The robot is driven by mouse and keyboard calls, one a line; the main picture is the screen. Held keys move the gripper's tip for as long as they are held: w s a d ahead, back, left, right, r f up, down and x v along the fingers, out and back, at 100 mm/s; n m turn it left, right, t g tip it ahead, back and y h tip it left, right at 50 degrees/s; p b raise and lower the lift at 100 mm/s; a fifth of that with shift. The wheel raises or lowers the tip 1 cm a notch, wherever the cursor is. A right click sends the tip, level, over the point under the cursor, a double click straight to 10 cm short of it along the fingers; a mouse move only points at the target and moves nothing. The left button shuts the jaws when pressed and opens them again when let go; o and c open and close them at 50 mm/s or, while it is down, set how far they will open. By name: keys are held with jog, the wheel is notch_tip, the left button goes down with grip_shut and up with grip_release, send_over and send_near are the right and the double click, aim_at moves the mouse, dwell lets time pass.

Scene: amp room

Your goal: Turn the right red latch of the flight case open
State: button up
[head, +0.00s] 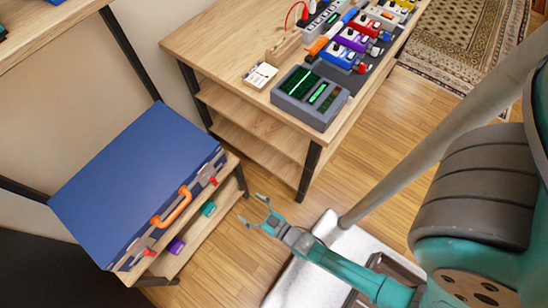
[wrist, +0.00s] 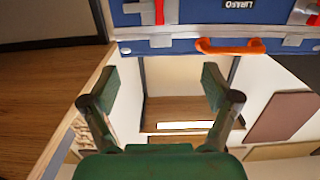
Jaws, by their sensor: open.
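The blue flight case (head: 138,178) lies on a low wooden shelf unit at the left, its front edge facing my gripper. An orange handle (head: 172,207) sits mid-front, with a red latch at each side of it. The right red latch (head: 213,181) is at the end nearer the pedal table; its exact turn is too small to tell. In the wrist view, which looks upside down, this latch (wrist: 158,12) seems to be the left one, cut by the top edge. My gripper (head: 259,203) is open and empty, in front of the case and apart from it.
A wooden table (head: 222,55) with pedals and a grey metering box (head: 310,97) stands close beside the latch end; its black leg (head: 309,172) is behind my gripper. The left red latch (head: 149,252) is farther off. Teal and purple items sit on the lower shelf.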

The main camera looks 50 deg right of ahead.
jog(key=s+r+g, duration=0.1)
jog(key=s+r, duration=0.7)
jog(key=s, duration=0.2)
jog(key=shift+r, duration=0.2)
dwell(0.4)
jog(key=s+r, duration=0.5)
jog(key=r, duration=0.5)
jog(key=s+r+g, duration=0.1)
jog(key=s+r, duration=0.4)
jog(key=r, duration=0.6)
jog(key=shift+r+g, duration=0.2)
jog(key=shift+g, duration=0.1)
